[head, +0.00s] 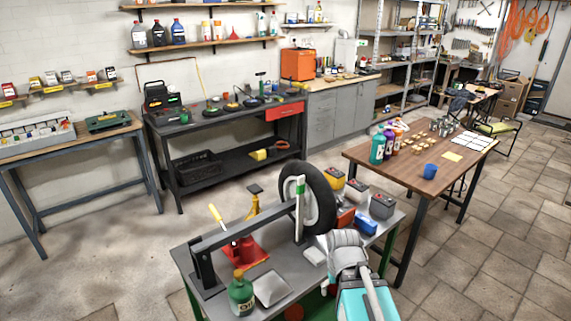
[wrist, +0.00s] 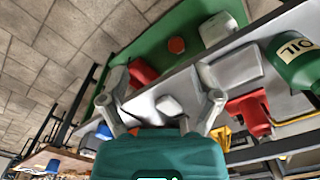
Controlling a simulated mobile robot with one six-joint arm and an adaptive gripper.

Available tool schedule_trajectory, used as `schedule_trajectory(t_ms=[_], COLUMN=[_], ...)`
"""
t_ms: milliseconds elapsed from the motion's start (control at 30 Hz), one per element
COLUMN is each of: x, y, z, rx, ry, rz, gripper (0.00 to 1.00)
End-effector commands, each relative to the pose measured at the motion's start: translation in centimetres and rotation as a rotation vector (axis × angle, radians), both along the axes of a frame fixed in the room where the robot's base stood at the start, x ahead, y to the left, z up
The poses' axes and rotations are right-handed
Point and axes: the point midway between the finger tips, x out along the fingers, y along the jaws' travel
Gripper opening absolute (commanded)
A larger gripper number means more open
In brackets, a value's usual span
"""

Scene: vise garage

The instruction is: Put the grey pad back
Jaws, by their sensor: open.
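A flat light-grey pad (head: 272,287) lies on the near end of the grey workbench (head: 210,306), just right of the green oil bottle (head: 241,295). It also shows in the wrist view (wrist: 233,68), right of my gripper's right finger. A smaller pale block (head: 314,255) lies farther along the bench top; in the wrist view it (wrist: 169,107) appears between the fingers. My gripper (wrist: 162,98) is open, its two grey fingers spread with nothing held. In the head view my arm's end is at the bench's right side and its fingertips are hard to make out.
A red jack (head: 246,252), an upright tyre (head: 307,197) and a long grey bar stand on the bench. Batteries (head: 382,206) and a blue item (head: 365,223) crowd its far end. A wooden table (head: 415,170) with bottles and a blue cup stands right.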

Motion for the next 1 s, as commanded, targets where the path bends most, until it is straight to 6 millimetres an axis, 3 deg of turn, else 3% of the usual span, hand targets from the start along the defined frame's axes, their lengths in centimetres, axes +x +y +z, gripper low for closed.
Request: schedule_trajectory(t_ms=[33,233,367,1000], x=[0.0,1.0,2.9,19.9], y=[0.0,0.2,0.6,6.1], z=[0.0,-0.3,-0.8,-5.1], rx=[0.0,0.0,0.0,-0.001], ry=[0.0,0.0,0.0,0.0], rz=[0.0,-0.034,-0.11,-0.898], gripper=[0.59,0.22,0.0,0.0])
